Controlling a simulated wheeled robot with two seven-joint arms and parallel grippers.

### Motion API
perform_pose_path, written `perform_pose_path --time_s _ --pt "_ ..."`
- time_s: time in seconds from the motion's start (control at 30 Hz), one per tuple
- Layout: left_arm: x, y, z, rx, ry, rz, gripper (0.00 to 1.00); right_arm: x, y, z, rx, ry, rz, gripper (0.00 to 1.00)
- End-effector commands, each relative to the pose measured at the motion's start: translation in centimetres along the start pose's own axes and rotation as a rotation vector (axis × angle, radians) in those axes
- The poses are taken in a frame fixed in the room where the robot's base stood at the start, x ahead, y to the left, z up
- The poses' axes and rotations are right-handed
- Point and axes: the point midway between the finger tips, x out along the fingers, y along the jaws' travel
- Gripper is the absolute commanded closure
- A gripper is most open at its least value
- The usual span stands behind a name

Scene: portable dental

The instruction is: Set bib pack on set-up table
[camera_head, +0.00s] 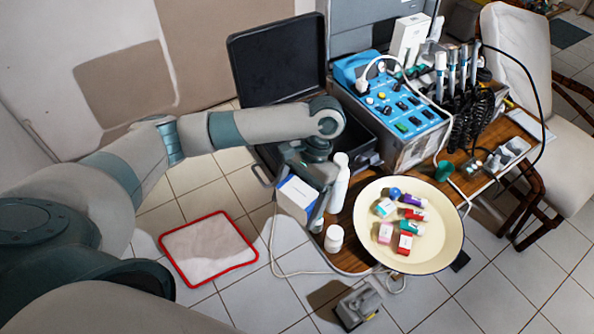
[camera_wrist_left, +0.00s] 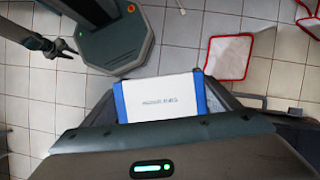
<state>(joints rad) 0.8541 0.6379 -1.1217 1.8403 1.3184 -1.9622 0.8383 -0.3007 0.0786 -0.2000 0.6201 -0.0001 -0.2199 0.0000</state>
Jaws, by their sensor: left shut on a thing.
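My left gripper (camera_head: 304,175) is shut on a white box-shaped pack with blue edges, the bib pack (camera_head: 297,197). The pack also shows in the left wrist view (camera_wrist_left: 160,97), between the fingers, its printed face toward the camera. In the head view it appears at the left end of the wooden set-up table (camera_head: 348,258), left of the white bottle. I cannot tell whether it touches the table. My right gripper (camera_wrist_left: 62,47) shows small at upper left in the wrist view; its jaw opening is unclear.
A white bottle (camera_head: 339,184) and a white jar (camera_head: 334,238) stand near the table's left edge. A cream basin (camera_head: 440,248) holds several small boxes. A blue-panelled dental unit (camera_head: 398,112) and an open black case (camera_head: 278,60) are behind. A red-edged mat (camera_head: 208,248) lies on the floor.

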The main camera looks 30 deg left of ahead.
Motion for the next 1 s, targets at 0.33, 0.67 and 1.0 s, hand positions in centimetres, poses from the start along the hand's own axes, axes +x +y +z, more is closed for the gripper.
perform_pose_path --time_s 0.33,0.67,1.0 --pt "4.8 2.6 1.5 -0.251 0.002 0.102 0.42 4.2 0.0 0.3 0.0 0.0 0.0 0.69" --pt "5.3 2.6 1.4 -0.256 0.001 0.105 0.42 4.6 0.1 0.2 0.0 0.001 0.001 0.69" --pt "5.2 2.6 1.4 -0.255 0.002 0.104 0.42 4.6 0.2 0.2 -0.001 0.002 0.003 0.69"
